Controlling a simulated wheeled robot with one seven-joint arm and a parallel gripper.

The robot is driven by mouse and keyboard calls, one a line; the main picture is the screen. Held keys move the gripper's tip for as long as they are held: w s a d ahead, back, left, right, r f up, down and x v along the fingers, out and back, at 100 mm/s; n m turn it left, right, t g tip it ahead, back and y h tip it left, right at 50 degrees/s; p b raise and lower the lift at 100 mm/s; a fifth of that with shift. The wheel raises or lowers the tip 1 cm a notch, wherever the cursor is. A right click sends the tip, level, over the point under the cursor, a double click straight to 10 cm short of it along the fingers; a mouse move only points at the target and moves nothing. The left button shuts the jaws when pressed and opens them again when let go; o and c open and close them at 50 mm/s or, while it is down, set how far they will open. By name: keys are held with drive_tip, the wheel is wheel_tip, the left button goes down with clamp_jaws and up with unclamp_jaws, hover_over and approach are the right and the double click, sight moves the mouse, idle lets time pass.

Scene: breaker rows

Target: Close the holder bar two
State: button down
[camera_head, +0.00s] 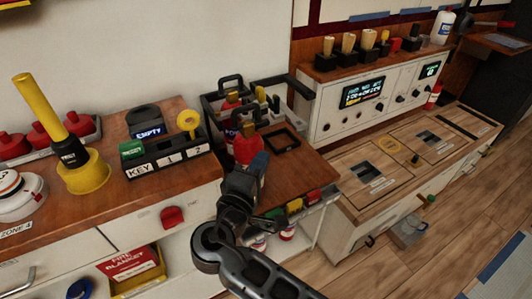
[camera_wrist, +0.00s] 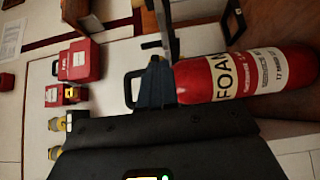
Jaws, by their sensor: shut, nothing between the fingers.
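The holder (camera_head: 210,112) is a black rack at the back of the wooden counter, with red bottles standing in it. One black bar loop (camera_head: 231,80) stands up at its left, and another black bar (camera_head: 300,88) is raised at its right. A flat black square frame (camera_head: 281,140) lies to the right of the red extinguisher (camera_head: 246,145). I cannot tell which of these is bar two. My gripper (camera_head: 258,163) is shut and empty, just in front of the extinguisher.
A key box (camera_head: 168,155) and a yellow plunger-like handle (camera_head: 82,170) stand on the counter to the left. A white control panel (camera_head: 375,95) stands at the right. Red and green items (camera_head: 300,203) sit on a shelf below. The counter's front edge is close to my arm.

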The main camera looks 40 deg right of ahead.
approach(294, 126)
drive_tip(key=w+d, duration=0.1)
drive_tip(key=w, duration=0.3)
drive_tip(key=d, duration=0.1)
drive_tip(key=s+d+p, duration=0.1)
drive_tip(key=d, duration=0.1)
drive_tip(key=shift+d+p, duration=0.15)
drive_tip(key=shift+p, duration=0.15)
drive_tip(key=shift+s+d, duration=0.2)
drive_tip(key=shift+d, duration=0.35)
drive_tip(key=shift+s, duration=0.1)
